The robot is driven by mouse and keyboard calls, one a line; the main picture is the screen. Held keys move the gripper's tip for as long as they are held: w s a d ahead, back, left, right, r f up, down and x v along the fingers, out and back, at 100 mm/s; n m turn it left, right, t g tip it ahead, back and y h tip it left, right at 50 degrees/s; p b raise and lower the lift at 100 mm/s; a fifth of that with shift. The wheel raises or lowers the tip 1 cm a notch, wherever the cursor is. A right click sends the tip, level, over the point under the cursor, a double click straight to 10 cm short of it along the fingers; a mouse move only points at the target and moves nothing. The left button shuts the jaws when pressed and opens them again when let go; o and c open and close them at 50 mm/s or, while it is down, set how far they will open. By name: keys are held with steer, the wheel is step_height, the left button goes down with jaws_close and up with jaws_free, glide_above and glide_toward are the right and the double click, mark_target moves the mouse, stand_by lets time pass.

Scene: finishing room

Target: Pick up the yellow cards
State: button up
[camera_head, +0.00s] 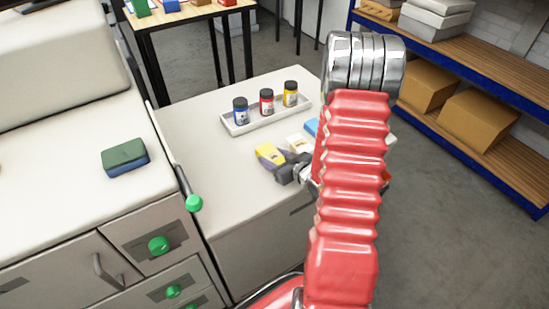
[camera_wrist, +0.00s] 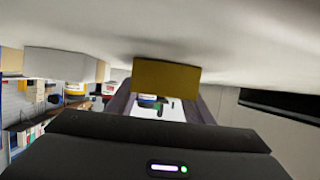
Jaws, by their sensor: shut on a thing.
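The yellow cards (camera_head: 268,153) are a small yellow block low over the front part of the white counter, left of my red arm. My gripper (camera_head: 279,163) is shut on them, with its dark fingers at their near side. In the wrist view the yellow cards (camera_wrist: 167,75) show as a dark yellow block at the end of my gripper (camera_wrist: 160,98). I cannot tell whether the cards touch the counter. My arm hides part of the counter to the right.
A white item (camera_head: 298,143) and a blue item (camera_head: 311,127), partly hidden by my arm, lie close behind the cards. A white tray (camera_head: 238,130) with blue, red and yellow jars stands farther back. A green-and-blue sponge (camera_head: 125,157) lies on the left worktop.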

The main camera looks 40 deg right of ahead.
mark_target(273, 156)
steer(key=shift+r, duration=0.15)
steer(key=shift+r, duration=4.85)
